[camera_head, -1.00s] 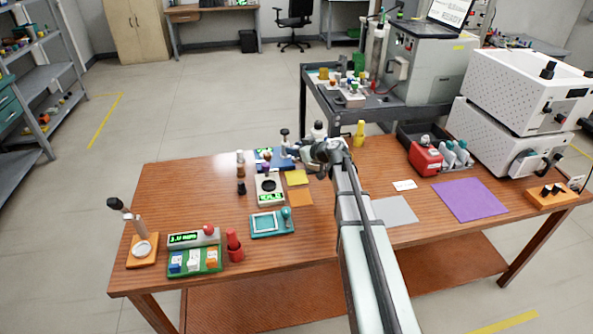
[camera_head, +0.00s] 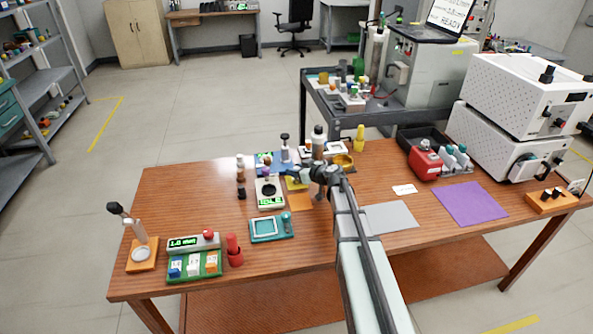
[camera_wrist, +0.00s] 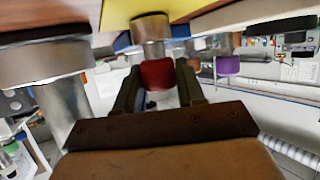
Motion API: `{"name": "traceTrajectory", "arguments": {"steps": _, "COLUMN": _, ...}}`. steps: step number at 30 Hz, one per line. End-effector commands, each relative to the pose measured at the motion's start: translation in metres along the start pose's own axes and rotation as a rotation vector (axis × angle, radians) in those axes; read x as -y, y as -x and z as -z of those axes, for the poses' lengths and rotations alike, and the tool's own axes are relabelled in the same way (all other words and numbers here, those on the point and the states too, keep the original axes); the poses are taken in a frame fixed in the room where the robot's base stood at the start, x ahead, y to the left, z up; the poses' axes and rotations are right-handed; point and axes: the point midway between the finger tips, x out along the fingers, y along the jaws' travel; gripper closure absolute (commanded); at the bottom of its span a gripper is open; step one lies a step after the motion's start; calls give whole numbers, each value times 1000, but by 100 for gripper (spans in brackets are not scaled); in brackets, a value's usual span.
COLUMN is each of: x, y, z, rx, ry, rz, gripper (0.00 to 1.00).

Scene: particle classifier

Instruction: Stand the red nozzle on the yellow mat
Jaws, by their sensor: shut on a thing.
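The red nozzle (camera_wrist: 157,73) is between my gripper's (camera_wrist: 160,84) two fingers in the wrist view, which looks upside down. My gripper is shut on its red part. A silvery metal part (camera_wrist: 152,30) of it points to the yellow mat (camera_wrist: 115,12). I cannot tell whether it touches the mat. In the head view the yellow mat (camera_head: 295,184) is partly covered by my gripper (camera_head: 312,174), and the nozzle is hidden or too small to make out.
An orange mat (camera_head: 300,201) lies just in front. A scale-like device (camera_head: 269,194) stands to the left.

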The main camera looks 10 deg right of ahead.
Motion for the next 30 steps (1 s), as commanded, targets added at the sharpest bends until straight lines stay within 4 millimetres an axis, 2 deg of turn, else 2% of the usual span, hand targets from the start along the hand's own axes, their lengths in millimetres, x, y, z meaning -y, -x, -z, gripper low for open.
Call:
{"name": "traceTrajectory", "arguments": {"steps": 5, "x": 0, "y": -1, "z": -2, "rx": 0, "ry": 0, "rz": 0, "gripper": 94}}
{"name": "traceTrajectory", "arguments": {"steps": 6, "x": 0, "y": -1, "z": -2, "rx": 0, "ry": 0, "rz": 0, "gripper": 60}}
{"name": "traceTrajectory", "arguments": {"steps": 13, "x": 0, "y": -1, "z": -2, "rx": 0, "ry": 0, "rz": 0, "gripper": 38}}
{"name": "traceTrajectory", "arguments": {"steps": 23, "x": 0, "y": 0, "z": 0, "rx": 0, "ry": 0, "rz": 0, "gripper": 36}}
{"name": "traceTrajectory", "arguments": {"steps": 26, "x": 0, "y": 10, "z": 0, "rx": 0, "ry": 0, "rz": -2, "gripper": 36}}
{"name": "traceTrajectory", "arguments": {"steps": 30, "x": 2, "y": 33, "z": 0, "rx": 0, "ry": 0, "rz": -2, "gripper": 36}}
